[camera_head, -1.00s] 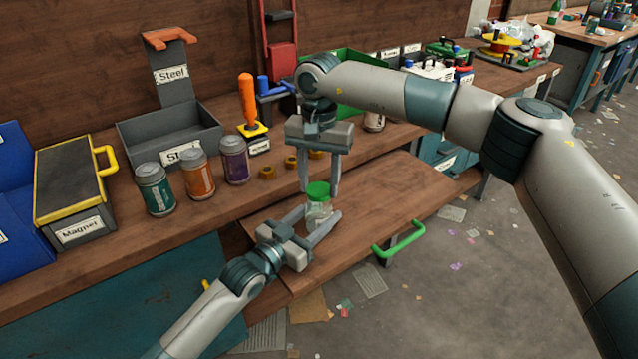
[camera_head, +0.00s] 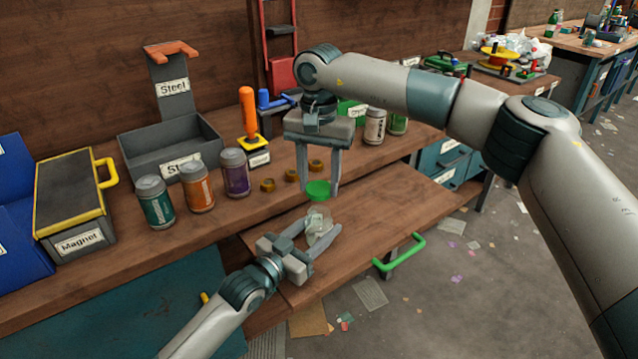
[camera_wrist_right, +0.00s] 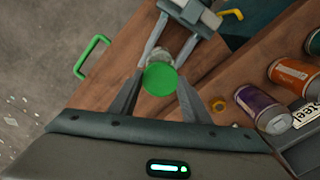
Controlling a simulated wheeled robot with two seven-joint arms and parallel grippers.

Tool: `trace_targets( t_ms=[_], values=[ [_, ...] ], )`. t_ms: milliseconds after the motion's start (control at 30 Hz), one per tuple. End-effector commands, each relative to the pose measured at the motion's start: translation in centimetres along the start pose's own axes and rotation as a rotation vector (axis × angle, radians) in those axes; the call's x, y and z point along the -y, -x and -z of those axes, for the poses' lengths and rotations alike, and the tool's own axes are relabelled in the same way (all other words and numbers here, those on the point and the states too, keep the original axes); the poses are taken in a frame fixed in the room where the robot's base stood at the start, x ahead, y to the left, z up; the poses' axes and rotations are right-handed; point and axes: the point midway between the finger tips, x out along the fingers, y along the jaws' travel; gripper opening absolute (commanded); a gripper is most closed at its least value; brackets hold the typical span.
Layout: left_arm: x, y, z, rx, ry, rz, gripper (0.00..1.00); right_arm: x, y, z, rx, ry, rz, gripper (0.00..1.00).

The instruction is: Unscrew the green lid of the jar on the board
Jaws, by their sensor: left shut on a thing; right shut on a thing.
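The green lid (camera_head: 318,189) is between the fingers of my right gripper (camera_head: 319,190), which is shut on it. The lid is just above the clear glass jar (camera_head: 318,218), with a small gap between them. The jar stands on the wooden board (camera_head: 395,195), and its mouth shows uncovered. My left gripper (camera_head: 318,230) is shut on the jar from the front left, one finger on each side. In the right wrist view the lid (camera_wrist_right: 160,79) hides part of the jar (camera_wrist_right: 161,55).
Teal (camera_head: 155,201), orange (camera_head: 197,183) and purple (camera_head: 235,172) cans stand on the bench behind the board. Several small brass rings (camera_head: 290,175) lie beside them. A green handle (camera_head: 400,255) is on the board's front edge. The board right of the jar is clear.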

Motion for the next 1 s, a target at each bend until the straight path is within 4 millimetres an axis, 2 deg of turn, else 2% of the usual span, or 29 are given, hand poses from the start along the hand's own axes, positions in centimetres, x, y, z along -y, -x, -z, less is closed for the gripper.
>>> trace_targets(
  t_ms=[33, 67, 133, 467, 633, 767, 1000],
  values=[
    [0.0, 0.0, 0.0, 0.000, 0.000, 0.000, 0.00, 0.0, 0.0, 0.0, 0.000, 0.000, 0.000, 0.16],
    [0.0, 0.0, 0.0, 0.000, 0.000, 0.000, 0.53, 0.0, 0.0, 0.0, 0.000, 0.000, 0.000, 0.16],
    [0.0, 0.0, 0.0, 0.000, 0.000, 0.000, 0.69, 0.0, 0.0, 0.0, 0.000, 0.000, 0.000, 0.16],
    [0.0, 0.1, 0.0, 0.000, 0.000, 0.000, 0.70, 0.0, -0.1, 0.0, 0.000, 0.000, 0.000, 0.16],
    [0.0, 0.8, 0.0, 0.000, 0.000, 0.000, 0.70, 0.0, 0.0, 0.0, 0.000, 0.000, 0.000, 0.16],
    [0.0, 2.2, -0.1, 0.002, 0.000, 0.000, 0.70, 0.0, 0.0, 0.0, 0.000, 0.000, 0.000, 0.16],
    [0.0, 6.3, -0.1, 0.002, 0.000, 0.000, 0.70, 0.0, 0.1, 0.0, 0.000, 0.000, 0.000, 0.16]
  ],
)
